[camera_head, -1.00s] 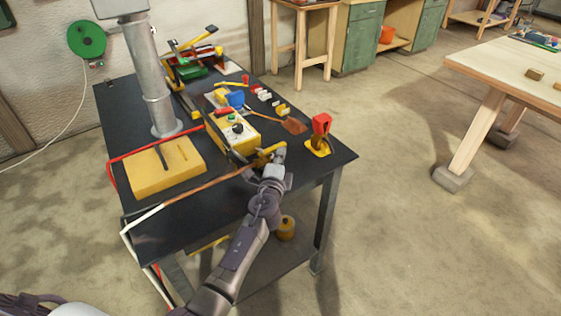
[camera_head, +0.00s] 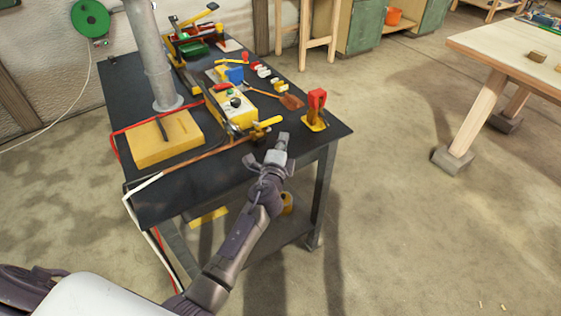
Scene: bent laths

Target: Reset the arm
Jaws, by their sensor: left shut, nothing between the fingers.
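My left arm reaches up from the bottom of the head view, and its gripper (camera_head: 283,139) is at the front right edge of the black workbench (camera_head: 215,177). The gripper is shut and empty. It is just right of a yellow-handled clamp (camera_head: 264,125) at the end of a thin brown lath (camera_head: 205,157), apart from both as far as I can tell. The lath runs left along the bench front to a white strip (camera_head: 147,184). My right gripper is not in view.
A yellow block (camera_head: 165,141) and a grey metal column (camera_head: 155,70) stand on the bench's left. A yellow control box (camera_head: 233,108) is mid-bench, a red-topped tool (camera_head: 316,108) at its right corner. A wooden table (camera_head: 510,60) stands far right; open floor lies between.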

